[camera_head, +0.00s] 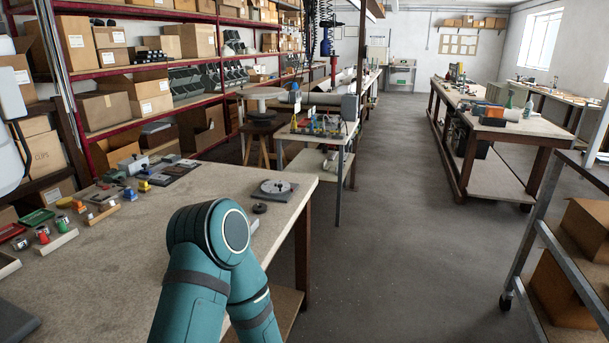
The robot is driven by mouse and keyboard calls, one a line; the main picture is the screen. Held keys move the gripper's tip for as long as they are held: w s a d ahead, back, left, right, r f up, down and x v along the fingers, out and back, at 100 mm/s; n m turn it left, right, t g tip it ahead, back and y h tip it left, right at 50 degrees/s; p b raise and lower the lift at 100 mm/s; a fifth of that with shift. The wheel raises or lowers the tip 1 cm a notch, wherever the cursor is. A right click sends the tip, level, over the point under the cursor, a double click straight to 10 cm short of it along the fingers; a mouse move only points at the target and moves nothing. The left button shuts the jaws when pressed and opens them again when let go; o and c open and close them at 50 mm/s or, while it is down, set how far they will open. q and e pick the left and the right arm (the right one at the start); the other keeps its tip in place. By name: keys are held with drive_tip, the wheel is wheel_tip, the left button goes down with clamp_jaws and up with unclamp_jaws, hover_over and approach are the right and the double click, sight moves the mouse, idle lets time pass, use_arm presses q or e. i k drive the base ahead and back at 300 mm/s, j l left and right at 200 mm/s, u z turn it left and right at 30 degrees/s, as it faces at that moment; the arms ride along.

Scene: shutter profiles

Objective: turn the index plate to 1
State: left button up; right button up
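The index plate appears to be the round grey disc (276,187) on a flat dark square base, lying near the far right corner of the near workbench (130,255). Its markings are too small to read, so I cannot tell which number it is set to. A small dark round knob or puck (260,208) lies just in front of it. A teal arm of mine rises from the bottom middle and its bent joint stands in front of the plate, apart from it in the picture.
Small coloured parts and trays (42,233) cover the bench's left side. Dark fixtures (172,172) lie along its back edge. A red shelf rack (150,65) with boxes stands behind. The grey floor (400,230) to the right is open, up to a metal trolley (545,235).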

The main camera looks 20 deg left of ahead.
sight(273, 188)
drive_tip(key=i+u, duration=0.15)
drive_tip(key=i, duration=0.3)
drive_tip(key=i+l+u, duration=0.15)
drive_tip(key=i, duration=0.3)
drive_tip(key=i+l+u, duration=0.15)
drive_tip(key=i, duration=0.3)
